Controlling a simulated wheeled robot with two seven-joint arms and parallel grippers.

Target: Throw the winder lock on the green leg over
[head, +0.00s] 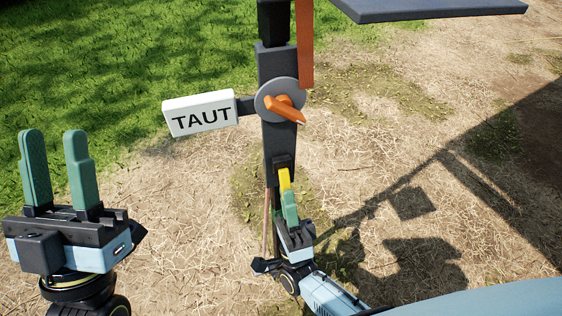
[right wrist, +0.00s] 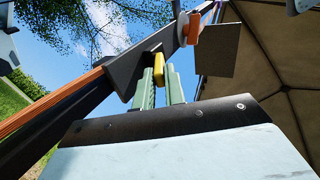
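A dark upright leg (head: 281,140) carries a white sign reading TAUT (head: 201,113) on its left side. A grey disc (head: 266,100) with an orange lever (head: 284,107) sits on the leg beside the sign. Lower down, a yellow lever (head: 285,178) sticks out of a dark bracket. My right gripper (head: 289,196) is at the yellow lever. In the right wrist view the yellow lever (right wrist: 158,70) shows between the green fingertips; whether they clamp it is unclear. My left gripper (head: 55,165) is open and empty at the left. No green colour shows on the leg itself.
An orange strap (head: 305,45) runs down beside the leg's top. A dark flat panel (head: 430,8) juts out at the upper right. Grass and dry straw cover the ground, with shadows to the right. A beige canopy (right wrist: 255,75) shows overhead in the right wrist view.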

